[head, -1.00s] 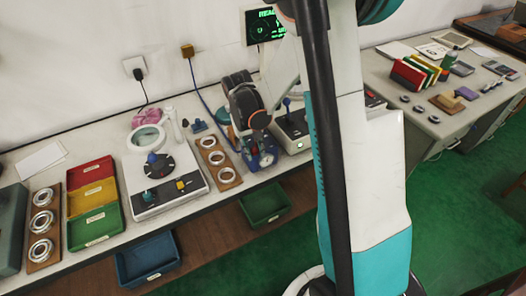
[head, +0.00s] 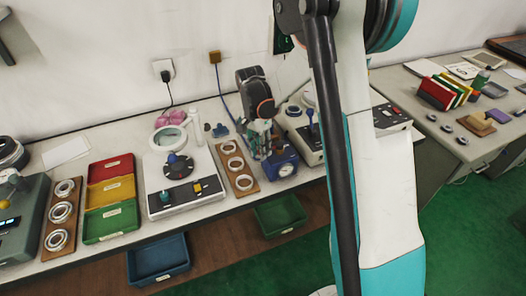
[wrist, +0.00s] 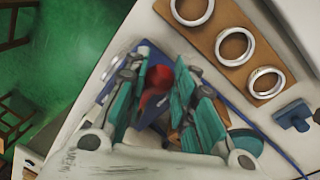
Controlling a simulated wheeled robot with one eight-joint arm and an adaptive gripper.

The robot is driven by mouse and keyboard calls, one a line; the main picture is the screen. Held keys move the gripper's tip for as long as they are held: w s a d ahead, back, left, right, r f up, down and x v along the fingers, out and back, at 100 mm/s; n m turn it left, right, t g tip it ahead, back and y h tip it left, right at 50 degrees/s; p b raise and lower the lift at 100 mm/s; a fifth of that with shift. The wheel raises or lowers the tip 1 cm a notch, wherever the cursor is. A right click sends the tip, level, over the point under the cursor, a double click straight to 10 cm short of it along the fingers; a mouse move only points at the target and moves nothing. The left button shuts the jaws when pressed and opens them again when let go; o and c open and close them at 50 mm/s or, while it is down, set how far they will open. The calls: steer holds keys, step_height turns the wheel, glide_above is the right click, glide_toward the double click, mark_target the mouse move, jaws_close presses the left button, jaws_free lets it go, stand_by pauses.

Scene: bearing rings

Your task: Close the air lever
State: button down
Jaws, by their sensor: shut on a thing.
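The blue air unit (head: 285,166) with a round dial sits near the front edge of the bench in the head view, right of a wooden ring board. Its red air lever (wrist: 158,79) shows between my fingers in the wrist view, partly hidden and blurred. My gripper (wrist: 160,88) has its green-padded fingers on either side of the red lever and is shut on it. In the head view my gripper (head: 262,143) is low over the unit's left side, and the arm's dark wrist hides part of it. The lever's exact angle cannot be told.
A wooden board (head: 249,185) with metal rings lies left of the air unit. Beyond it stands a white device (head: 178,205) with a dial. Another white device (head: 318,156) stands close on the right. A green bin (head: 278,230) sits below the bench.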

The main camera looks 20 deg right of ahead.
steer(key=shift+w+m, duration=0.25)
steer(key=shift+m, duration=0.15)
steer(key=c, duration=1.3)
jaws_free()
steer(key=shift+w, duration=0.1)
steer(key=r, duration=0.4)
steer(key=w+r, duration=0.1)
steer(key=r, duration=0.7)
steer(key=shift+w+a, duration=0.3)
steer(key=shift+f, duration=0.1)
